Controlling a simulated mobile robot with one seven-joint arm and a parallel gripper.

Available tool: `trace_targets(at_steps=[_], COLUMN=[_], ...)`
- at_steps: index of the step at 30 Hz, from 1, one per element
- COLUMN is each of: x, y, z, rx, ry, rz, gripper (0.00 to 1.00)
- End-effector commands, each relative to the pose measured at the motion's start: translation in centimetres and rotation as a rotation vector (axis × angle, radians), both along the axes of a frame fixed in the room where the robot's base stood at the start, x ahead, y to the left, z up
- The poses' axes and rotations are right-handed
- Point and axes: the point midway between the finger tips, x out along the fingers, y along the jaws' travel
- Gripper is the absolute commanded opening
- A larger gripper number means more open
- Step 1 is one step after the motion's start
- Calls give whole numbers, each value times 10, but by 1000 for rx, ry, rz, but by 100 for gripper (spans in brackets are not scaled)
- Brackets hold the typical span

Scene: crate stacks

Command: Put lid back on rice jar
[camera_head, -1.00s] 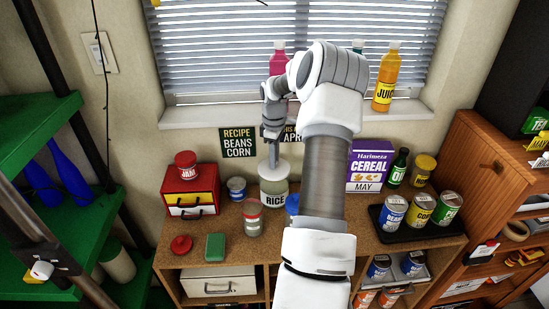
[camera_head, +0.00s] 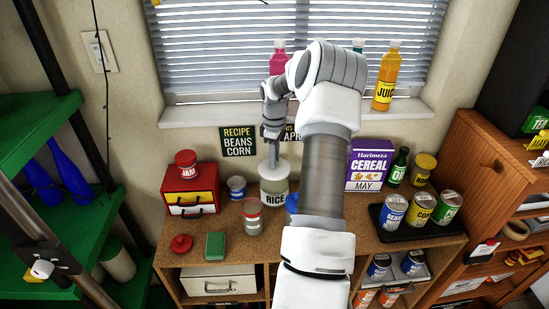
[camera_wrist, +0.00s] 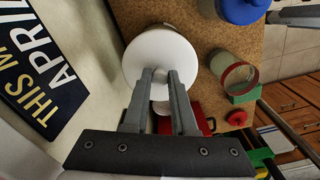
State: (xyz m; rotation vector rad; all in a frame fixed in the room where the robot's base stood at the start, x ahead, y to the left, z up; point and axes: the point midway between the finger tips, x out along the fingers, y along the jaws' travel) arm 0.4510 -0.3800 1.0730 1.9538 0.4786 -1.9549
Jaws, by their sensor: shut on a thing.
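The rice jar (camera_head: 274,194) stands on the brown counter with its "RICE" label facing the head camera. The white lid (camera_head: 277,167) is at the jar's mouth and looks level; I cannot tell whether it is fully seated. In the wrist view the round white lid (camera_wrist: 160,60) hides nearly all of the jar. My gripper (camera_head: 274,158) points down over the lid. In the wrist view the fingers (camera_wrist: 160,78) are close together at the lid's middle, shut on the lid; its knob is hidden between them.
A red-rimmed glass jar (camera_head: 252,217) stands in front of the rice jar, and a blue item (camera_head: 291,204) is close on the right. A small can (camera_head: 236,187) and red drawer box (camera_head: 190,190) are left. A cereal box (camera_head: 369,165) is right.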

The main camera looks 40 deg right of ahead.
Motion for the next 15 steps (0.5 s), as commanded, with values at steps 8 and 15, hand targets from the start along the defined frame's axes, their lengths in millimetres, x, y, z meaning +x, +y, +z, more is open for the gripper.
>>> trace_targets(at_steps=[8, 15], x=[0, 0], y=[0, 0], z=[0, 0], rx=[0, 0], ry=[0, 0], rz=[0, 0], gripper=[0, 30])
